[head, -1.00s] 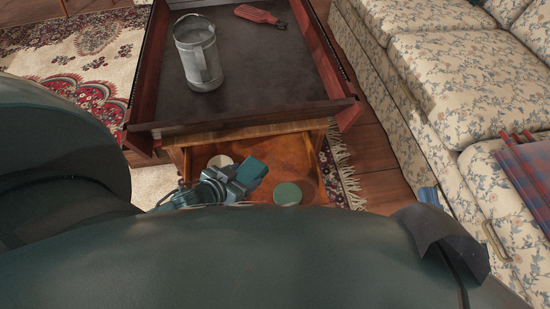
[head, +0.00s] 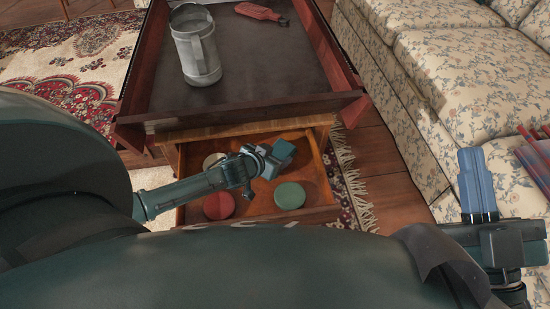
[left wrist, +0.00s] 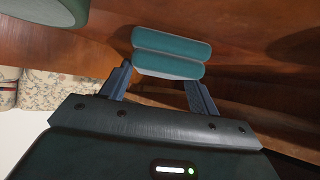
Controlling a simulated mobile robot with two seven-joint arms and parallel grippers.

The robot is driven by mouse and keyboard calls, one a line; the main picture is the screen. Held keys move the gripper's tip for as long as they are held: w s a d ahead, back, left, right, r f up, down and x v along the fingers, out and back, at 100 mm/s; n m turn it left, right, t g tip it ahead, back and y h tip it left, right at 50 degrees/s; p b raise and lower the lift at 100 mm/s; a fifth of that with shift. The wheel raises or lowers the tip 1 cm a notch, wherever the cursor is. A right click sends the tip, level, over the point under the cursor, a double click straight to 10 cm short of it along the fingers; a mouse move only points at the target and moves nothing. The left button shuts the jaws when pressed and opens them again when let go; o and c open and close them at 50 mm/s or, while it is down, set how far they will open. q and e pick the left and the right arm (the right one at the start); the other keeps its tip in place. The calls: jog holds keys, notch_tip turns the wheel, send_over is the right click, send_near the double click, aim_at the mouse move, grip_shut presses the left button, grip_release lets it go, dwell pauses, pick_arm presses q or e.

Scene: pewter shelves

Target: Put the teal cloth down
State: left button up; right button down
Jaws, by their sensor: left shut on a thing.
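The teal cloth (head: 284,150) is a small folded bundle in my left gripper (head: 272,160), over the open wooden drawer. In the left wrist view the cloth (left wrist: 172,52) shows as two rounded folds at the tips of the left fingers (left wrist: 160,85), which are shut on it. Brown wood lies behind it; I cannot tell whether the cloth touches the drawer floor. My right gripper (head: 477,185) is at the right of the head view, beside the sofa, with blue fingers pointing up. I see nothing in it, but its gap is not clear.
The open drawer (head: 318,175) holds a green disc (head: 289,196), a red disc (head: 218,205) and a pale disc (head: 214,160). Above it, the dark table top (head: 262,75) carries a grey metal jug (head: 197,50) and a red-handled item (head: 258,11). A floral sofa (head: 450,70) stands right.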

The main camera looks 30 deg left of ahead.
pick_arm(q)
jog(key=shift+w, duration=0.1)
jog(key=shift+f, duration=0.15)
jog(key=shift+f, duration=0.15)
jog(key=o, duration=1.3)
jog(key=shift+o, duration=0.2)
